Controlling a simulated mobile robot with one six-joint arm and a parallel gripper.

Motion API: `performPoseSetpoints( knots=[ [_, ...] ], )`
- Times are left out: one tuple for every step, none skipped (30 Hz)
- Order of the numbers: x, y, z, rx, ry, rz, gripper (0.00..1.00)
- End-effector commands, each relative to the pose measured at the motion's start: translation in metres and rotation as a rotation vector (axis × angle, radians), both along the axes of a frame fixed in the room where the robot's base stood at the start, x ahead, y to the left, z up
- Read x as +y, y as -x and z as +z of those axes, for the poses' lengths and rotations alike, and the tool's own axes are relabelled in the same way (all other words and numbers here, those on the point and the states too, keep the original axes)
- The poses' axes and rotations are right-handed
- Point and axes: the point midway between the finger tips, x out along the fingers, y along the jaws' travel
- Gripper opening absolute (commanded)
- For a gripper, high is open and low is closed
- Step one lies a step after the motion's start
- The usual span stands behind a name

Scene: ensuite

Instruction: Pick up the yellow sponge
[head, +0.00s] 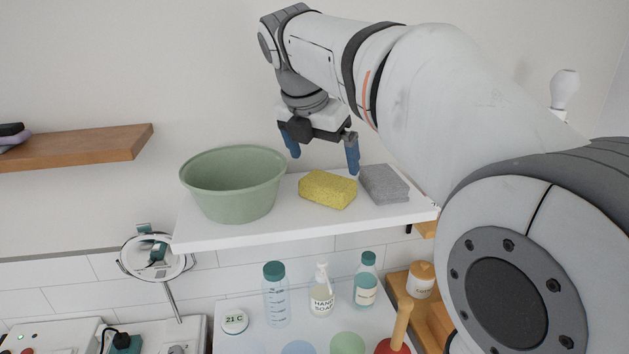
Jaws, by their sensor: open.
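The yellow sponge (327,190) lies flat on the white shelf (300,233), between the green bowl on its left and a grey sponge (384,184) on its right. My gripper (322,164) is above and slightly behind the yellow sponge in the head view, its blue fingers pointing down. The fingers are spread wide with nothing between them. The right finger ends near the gap between the two sponges. Its exact height over the shelf is hard to tell.
The green bowl (232,184) stands close on the left of the yellow sponge. A wooden shelf (75,150) is on the left wall. Below stand a clear bottle (276,299), a soap bottle (321,297), a teal-capped bottle (365,285) and a round mirror (152,257).

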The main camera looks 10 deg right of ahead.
Motion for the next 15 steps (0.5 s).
performPoseSetpoints(
  knots=[
    [-0.001,-0.001,-0.002,0.004,0.004,0.008,1.00],
    [-0.001,-0.002,-0.005,0.004,0.004,0.009,1.00],
    [-0.003,-0.003,-0.009,0.005,0.005,0.010,1.00],
    [-0.004,-0.004,-0.012,0.006,0.006,0.009,1.00],
    [-0.005,-0.005,-0.015,0.006,0.006,0.009,1.00],
    [-0.006,-0.006,-0.020,0.005,0.005,0.008,1.00],
    [-0.007,-0.007,-0.023,0.006,0.005,0.008,1.00],
    [-0.008,-0.008,-0.025,0.006,0.005,0.008,1.00],
    [-0.008,-0.010,-0.030,0.006,0.005,0.008,1.00],
    [-0.009,-0.010,-0.033,0.007,0.005,0.007,1.00],
    [-0.010,-0.012,-0.037,0.006,0.005,0.008,1.00],
    [-0.011,-0.014,-0.043,0.008,0.005,0.007,1.00],
    [-0.012,-0.015,-0.048,0.007,0.004,0.006,1.00],
    [-0.013,-0.016,-0.052,0.007,0.004,0.006,1.00],
    [-0.015,-0.018,-0.058,0.005,0.004,0.006,1.00]
  ],
)
